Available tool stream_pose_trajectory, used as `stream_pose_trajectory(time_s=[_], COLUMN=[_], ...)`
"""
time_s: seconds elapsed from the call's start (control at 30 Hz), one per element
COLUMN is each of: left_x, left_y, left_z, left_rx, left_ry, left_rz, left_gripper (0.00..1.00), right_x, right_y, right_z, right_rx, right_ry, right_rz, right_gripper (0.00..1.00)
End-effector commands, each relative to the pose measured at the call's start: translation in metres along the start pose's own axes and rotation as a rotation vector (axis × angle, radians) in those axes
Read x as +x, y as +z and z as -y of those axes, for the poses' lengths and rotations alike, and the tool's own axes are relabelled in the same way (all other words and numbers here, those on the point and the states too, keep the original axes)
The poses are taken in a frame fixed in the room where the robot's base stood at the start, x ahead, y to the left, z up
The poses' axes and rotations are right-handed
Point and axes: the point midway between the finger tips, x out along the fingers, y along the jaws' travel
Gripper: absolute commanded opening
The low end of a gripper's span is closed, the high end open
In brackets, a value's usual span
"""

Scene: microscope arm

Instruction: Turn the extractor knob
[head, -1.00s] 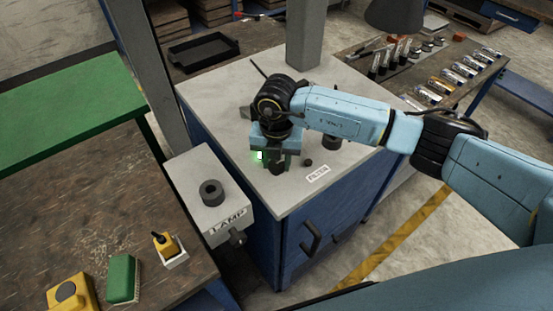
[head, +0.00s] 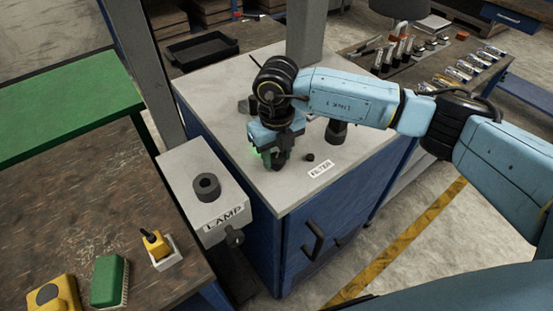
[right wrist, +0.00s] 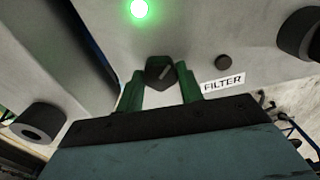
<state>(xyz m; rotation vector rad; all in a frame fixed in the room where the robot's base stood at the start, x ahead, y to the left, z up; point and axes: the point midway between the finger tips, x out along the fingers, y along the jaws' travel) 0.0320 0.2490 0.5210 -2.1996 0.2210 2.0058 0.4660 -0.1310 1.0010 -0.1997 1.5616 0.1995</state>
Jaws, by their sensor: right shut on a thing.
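A dark knob (right wrist: 160,70) with a pale line on it stands on the grey cabinet top, between the green fingers of my right gripper in the right wrist view. No label for this knob shows. My right gripper (head: 277,163) is shut on it, pointing down at the cabinet top (head: 235,92). In the head view the gripper largely hides the knob. A green light (right wrist: 139,8) glows beyond the knob in the right wrist view. My left gripper is not in view.
A small dark button (head: 309,157) is beside the FILTER label (head: 320,169). A dark cylinder (head: 336,132) stands behind my gripper. The LAMP box (head: 215,212) with its round knob (head: 207,186) is at the left. A grey post (head: 311,35) rises at the back.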

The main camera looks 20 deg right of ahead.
Motion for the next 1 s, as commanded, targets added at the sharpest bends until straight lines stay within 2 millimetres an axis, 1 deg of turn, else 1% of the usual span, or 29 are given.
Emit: stream_pose_trajectory(time_s=[0.03, 0.5, 0.8, 1.0], left_x=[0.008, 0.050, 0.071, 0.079], left_y=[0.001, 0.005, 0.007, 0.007], left_z=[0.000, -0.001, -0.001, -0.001], left_rx=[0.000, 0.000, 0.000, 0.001], left_ry=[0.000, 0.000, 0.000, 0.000], left_rz=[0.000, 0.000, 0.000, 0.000], left_gripper=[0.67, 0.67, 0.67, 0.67], right_x=[0.003, 0.003, 0.002, 0.001], right_y=[0.001, 0.001, 0.000, 0.001], right_z=[0.000, 0.000, 0.000, 0.000], right_rx=[-0.045, -0.488, -0.723, -0.824], right_ry=[0.000, -0.001, -0.001, -0.001], right_rz=[0.002, 0.002, 0.001, 0.002], right_gripper=[0.14, 0.14, 0.14, 0.14])
